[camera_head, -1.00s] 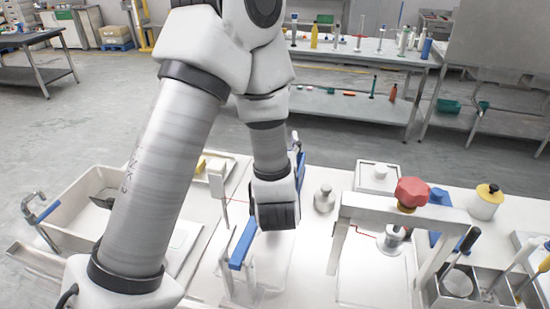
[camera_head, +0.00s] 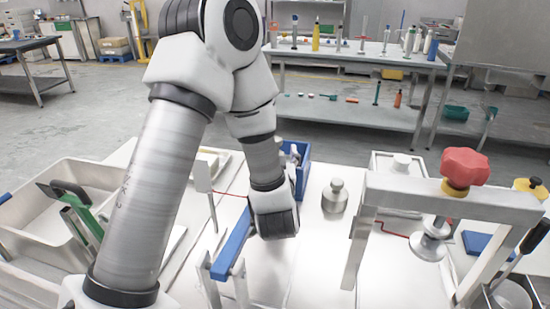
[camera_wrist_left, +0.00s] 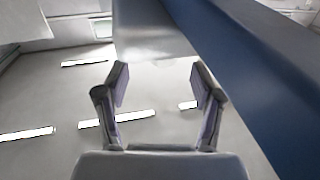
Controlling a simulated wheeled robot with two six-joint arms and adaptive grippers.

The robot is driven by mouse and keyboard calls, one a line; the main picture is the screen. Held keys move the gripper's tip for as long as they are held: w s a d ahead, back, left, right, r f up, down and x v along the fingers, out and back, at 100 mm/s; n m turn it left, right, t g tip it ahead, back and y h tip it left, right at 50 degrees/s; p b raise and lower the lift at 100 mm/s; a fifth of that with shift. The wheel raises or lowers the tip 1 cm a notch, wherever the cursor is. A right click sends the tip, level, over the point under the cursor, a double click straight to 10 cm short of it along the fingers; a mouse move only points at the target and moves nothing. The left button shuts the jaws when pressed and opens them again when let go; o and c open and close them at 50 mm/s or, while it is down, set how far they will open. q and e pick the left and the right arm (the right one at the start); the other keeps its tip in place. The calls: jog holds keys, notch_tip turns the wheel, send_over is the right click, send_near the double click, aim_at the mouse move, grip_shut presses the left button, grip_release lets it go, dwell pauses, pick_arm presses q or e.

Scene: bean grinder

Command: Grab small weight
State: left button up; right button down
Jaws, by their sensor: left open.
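A small silver knobbed weight (camera_head: 335,197) stands upright on the white table, just right of my left gripper in the head view. A second silver, weight-like piece (camera_head: 431,240) sits under a metal frame further right. My left gripper (camera_wrist_left: 160,92) is open and empty in the wrist view, its two fingers apart. In the head view the wrist end hangs over the table beside a blue-topped stand (camera_head: 232,242), and its fingertips are hidden. The small weight cannot be made out in the wrist view. My right gripper is not in view.
A metal frame with a red knob (camera_head: 465,166) stands right of the small weight. A blue bin (camera_head: 303,160) and a white box (camera_head: 398,165) are behind. A white tray (camera_head: 38,215) holds green-handled tools at left. A blue bar fills the wrist view's right side.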

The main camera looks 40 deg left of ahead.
pick_arm(q)
jog(key=x, duration=0.3)
jog(key=p+x, duration=0.1)
jog(key=x, duration=0.1)
jog(key=shift+w+a+f, duration=0.1)
jog(key=shift+a+f, duration=0.2)
jog(key=shift+a, duration=0.1)
jog(key=shift+d, duration=0.1)
jog(key=shift+r, duration=0.1)
jog(key=c, duration=0.3)
grip_shut()
jog(key=shift+d+r, duration=0.1)
